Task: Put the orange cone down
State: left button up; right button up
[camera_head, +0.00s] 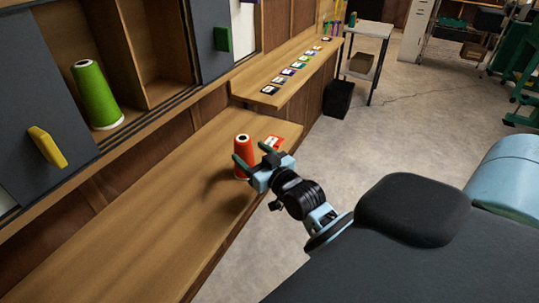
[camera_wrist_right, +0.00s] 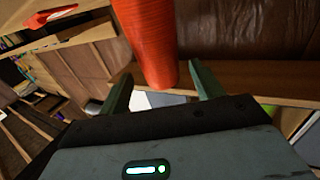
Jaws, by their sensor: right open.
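The orange cone (camera_head: 243,148), a thread spool with a dark hole in its top, stands upright on the long wooden ledge (camera_head: 150,225). My right gripper (camera_head: 252,156) is open at the cone, with its green fingers on either side of it in the head view. In the right wrist view the cone (camera_wrist_right: 150,42) shows beyond and between the two spread fingertips (camera_wrist_right: 162,83). I cannot tell whether a finger touches it. The cone's base is partly hidden by the gripper in the head view. My left gripper is not in view.
A red-and-white card (camera_head: 273,142) lies on the ledge just behind the cone. A green cone (camera_head: 97,95) stands in the open cabinet at left. A higher shelf (camera_head: 270,98) carries a row of cards. The near ledge is clear.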

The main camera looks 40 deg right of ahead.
jog(key=s, duration=1)
jog(key=shift+b, duration=0.35)
jog(key=shift+a, duration=0.1)
jog(key=s+a+f+g+y, duration=0.1)
jog(key=s+a+f+g, duration=0.3)
jog(key=f, duration=0.5)
jog(key=s+a+f+g, duration=0.1)
jog(key=s+a+f, duration=0.1)
jog(key=s+f, duration=0.55)
jog(key=s+a+f+n+g, duration=0.1)
jog(key=s+a+f+g, duration=0.1)
jog(key=s+a+f, duration=0.2)
jog(key=s+a+f+n+g+y, duration=0.1)
jog(key=s+a+f+g, duration=0.2)
jog(key=s+f, duration=0.7)
jog(key=shift+s+a, duration=0.5)
jog(key=shift+s, duration=0.7)
